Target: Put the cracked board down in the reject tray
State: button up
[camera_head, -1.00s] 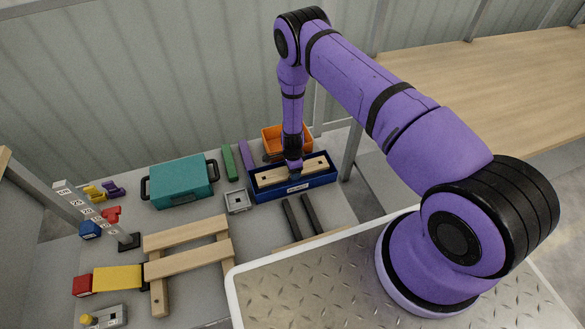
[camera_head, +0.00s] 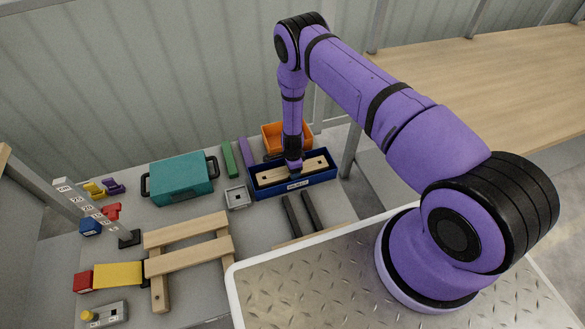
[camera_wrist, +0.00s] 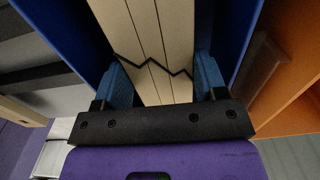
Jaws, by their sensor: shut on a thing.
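The cracked board (camera_head: 270,176) is a pale wooden plank lying inside the blue reject tray (camera_head: 318,179), along its length. In the wrist view the board (camera_wrist: 150,35) shows a dark zigzag crack across it near my fingers. My gripper (camera_head: 293,172) points down over the middle of the tray. In the wrist view my gripper (camera_wrist: 165,85) has its two blue fingers against the board's two sides, shut on it. The tray walls (camera_wrist: 68,30) rise on both sides of the board. Whether the board touches the tray floor is hard to tell.
An orange bin (camera_head: 273,137) stands right behind the tray. A small grey square holder (camera_head: 237,197) sits to its left, and two dark bars (camera_head: 300,213) lie in front. A teal case (camera_head: 181,180) and a wooden frame (camera_head: 188,260) are farther left.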

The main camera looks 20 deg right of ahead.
jog(key=shift+f, duration=1.7)
jog(key=o, duration=1.1)
notch_tip(320, 180, up, 11)
jog(key=shift+f, duration=0.1)
